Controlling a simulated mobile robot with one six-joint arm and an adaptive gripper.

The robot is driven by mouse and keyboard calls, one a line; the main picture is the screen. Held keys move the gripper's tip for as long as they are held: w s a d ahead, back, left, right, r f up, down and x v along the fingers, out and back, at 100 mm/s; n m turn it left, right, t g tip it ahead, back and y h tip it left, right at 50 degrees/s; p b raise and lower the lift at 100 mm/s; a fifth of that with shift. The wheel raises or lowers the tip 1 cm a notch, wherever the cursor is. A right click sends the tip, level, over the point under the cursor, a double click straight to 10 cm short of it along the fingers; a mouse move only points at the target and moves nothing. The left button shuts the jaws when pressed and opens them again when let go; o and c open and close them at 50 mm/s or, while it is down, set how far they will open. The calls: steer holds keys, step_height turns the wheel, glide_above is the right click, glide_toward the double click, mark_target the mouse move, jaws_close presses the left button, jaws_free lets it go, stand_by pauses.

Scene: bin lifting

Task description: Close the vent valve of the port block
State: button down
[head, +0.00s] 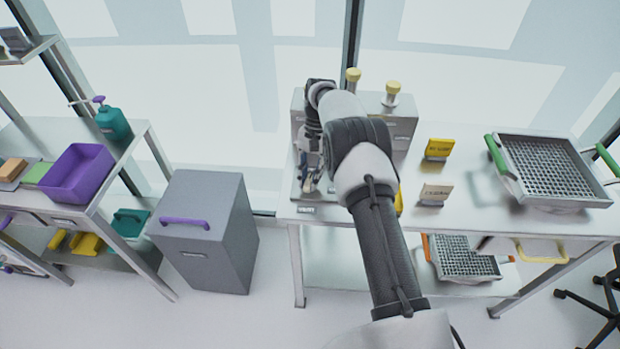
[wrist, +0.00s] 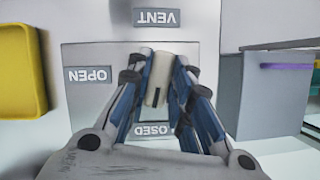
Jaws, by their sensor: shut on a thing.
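The grey port block (head: 398,128) stands at the back left of the right-hand table, partly hidden by my arm. In the wrist view its vent plate (wrist: 92,52) carries the labels VENT (wrist: 156,17), OPEN (wrist: 90,74) and a partly covered one ending in "OSED" (wrist: 152,128). The cream valve handle (wrist: 157,66) lies between my fingertips, its dark mark toward the "OSED" label. My gripper (wrist: 158,80) is shut on this handle, with a finger on each side. In the head view my gripper (head: 312,176) is at the block's left side, and the handle is hard to make out.
Two yellow-capped knobs (head: 392,93) stand on top. Yellow (head: 439,149) and beige (head: 435,193) signs and a mesh basket (head: 555,170) occupy the table to the right. A grey bin (head: 212,235) stands on the floor between the tables. A purple tub (head: 76,172) sits far left.

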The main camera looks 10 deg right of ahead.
mark_target(309, 179)
steer(key=shift+a+f+n+h, duration=0.1)
steer(key=shift+n+h, duration=0.4)
steer(key=shift+n, duration=0.7)
steer(key=c, duration=1.4)
jaws_free()
steer(key=shift+c, duration=0.2)
step_height(309, 179, up, 10)
